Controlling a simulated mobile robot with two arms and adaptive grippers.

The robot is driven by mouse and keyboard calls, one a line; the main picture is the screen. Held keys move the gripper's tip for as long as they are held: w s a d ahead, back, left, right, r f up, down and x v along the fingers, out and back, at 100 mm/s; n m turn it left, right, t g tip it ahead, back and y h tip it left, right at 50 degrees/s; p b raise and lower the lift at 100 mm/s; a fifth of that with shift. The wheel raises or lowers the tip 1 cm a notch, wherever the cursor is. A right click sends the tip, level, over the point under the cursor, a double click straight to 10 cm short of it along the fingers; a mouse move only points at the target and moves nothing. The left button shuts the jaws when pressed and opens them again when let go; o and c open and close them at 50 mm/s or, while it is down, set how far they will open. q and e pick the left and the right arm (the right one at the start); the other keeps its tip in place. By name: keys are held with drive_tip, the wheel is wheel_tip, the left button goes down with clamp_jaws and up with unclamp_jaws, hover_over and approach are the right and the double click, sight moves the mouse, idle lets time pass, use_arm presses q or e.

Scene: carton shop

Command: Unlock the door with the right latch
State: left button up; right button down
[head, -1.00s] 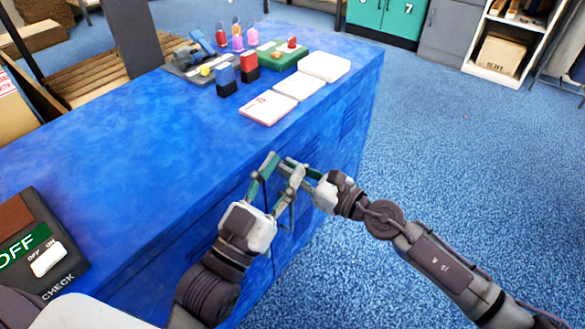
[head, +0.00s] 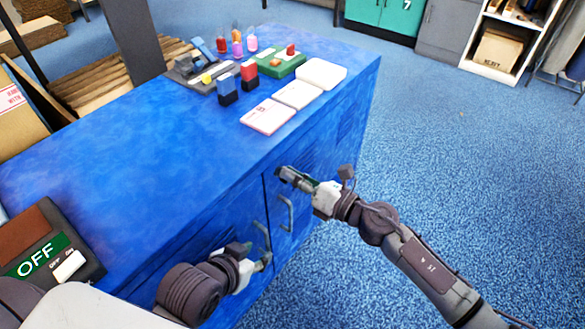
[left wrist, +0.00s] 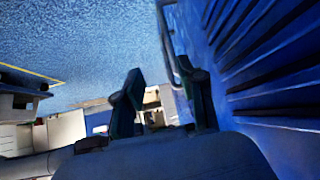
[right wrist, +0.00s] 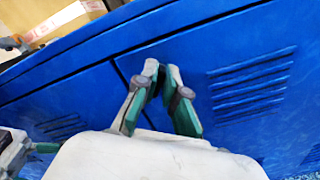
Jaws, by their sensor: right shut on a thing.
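The blue cabinet (head: 225,225) has two louvred doors that meet at an upright seam, and both look closed. A grey bar handle (head: 262,236) is on the left door and another handle (head: 286,213) is on the right door. My right gripper (head: 283,173) is at the upper front, by the top of the seam; in the right wrist view its fingers (right wrist: 157,75) are close together, shut on the latch, which they mostly hide. My left gripper (head: 263,263) is low by the left handle. In the left wrist view its fingers (left wrist: 162,98) are apart, with a grey bar (left wrist: 169,42) near the right finger.
The cabinet top bears white cards (head: 297,94), red and blue blocks (head: 238,83), a green tray (head: 279,63) and a switch box reading OFF (head: 42,255). Blue floor (head: 450,160) to the right is free. Teal and grey lockers (head: 388,17) stand behind.

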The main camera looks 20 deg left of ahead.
use_arm(q)
drive_tip(key=s+a+g+y+p, duration=0.1)
drive_tip(key=s+a+g+p, duration=0.3)
drive_tip(key=s, duration=0.5)
wheel_tip(320, 180, down, 12)
drive_tip(key=w+d+g+p, duration=0.1)
drive_tip(key=p, duration=0.1)
drive_tip(key=shift+w+d+f+g+p, duration=0.2)
drive_tip(key=shift+w+d+g+p, duration=0.1)
drive_tip(key=shift+g, duration=0.1)
use_arm(e)
drive_tip(key=shift+w+m, duration=0.15)
drive_tip(key=shift+m, duration=2.55)
drive_tip(key=shift+w+m, duration=0.1)
drive_tip(key=shift+m, duration=2.6)
drive_tip(key=c, duration=1.3)
unclamp_jaws()
drive_tip(key=shift+o, duration=0.2)
drive_tip(key=shift+a+f, duration=0.1)
drive_tip(key=shift+f, duration=0.1)
use_arm(q)
drive_tip(key=shift+a, duration=0.1)
